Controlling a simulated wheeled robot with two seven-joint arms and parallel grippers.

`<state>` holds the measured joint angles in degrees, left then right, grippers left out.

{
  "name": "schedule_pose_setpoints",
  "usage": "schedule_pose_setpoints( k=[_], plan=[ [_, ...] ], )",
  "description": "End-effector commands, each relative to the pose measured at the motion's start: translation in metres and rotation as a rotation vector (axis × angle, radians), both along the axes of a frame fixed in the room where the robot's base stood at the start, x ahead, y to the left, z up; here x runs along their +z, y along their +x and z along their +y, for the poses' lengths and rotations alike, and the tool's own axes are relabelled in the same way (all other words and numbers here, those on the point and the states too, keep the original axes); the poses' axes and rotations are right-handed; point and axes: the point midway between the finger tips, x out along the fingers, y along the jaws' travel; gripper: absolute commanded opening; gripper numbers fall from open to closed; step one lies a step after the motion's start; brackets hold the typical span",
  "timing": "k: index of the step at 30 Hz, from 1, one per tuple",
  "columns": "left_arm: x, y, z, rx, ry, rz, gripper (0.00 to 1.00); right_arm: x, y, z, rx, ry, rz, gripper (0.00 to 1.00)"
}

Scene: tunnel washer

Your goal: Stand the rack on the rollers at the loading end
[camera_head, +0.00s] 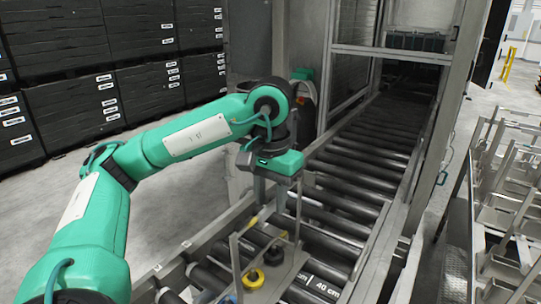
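The grey metal rack (236,268) is upright over the near end of the roller track (345,190). It has tall end posts, a bar across the top, and yellow and black round parts low down. I cannot tell whether its base touches the rollers. My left gripper (269,198) points down at the middle of the rack's top bar, with its fingers around or beside the bar. Whether the fingers are shut on it is not clear. My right gripper is not in view.
The track runs back into a framed tunnel (410,60) with metal side rails. More metal racks (510,190) stand at the right. Stacked black crates (75,95) line the left wall. A "40 cm" label (330,290) marks the near rollers. The floor at left is clear.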

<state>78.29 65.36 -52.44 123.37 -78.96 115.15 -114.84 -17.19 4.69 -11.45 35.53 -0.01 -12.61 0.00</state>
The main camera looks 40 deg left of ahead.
Motion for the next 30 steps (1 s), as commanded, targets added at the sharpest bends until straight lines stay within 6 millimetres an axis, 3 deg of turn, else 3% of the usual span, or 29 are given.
schedule_pose_setpoints(
  k=[18, 30],
  plan=[
    [0.074, 0.000, 0.000, 0.001, 0.000, -0.003, 0.34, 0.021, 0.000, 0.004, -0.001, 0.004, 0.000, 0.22],
    [0.088, 0.000, 0.000, 0.000, 0.000, -0.001, 0.34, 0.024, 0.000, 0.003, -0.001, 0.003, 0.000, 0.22]
  ],
)
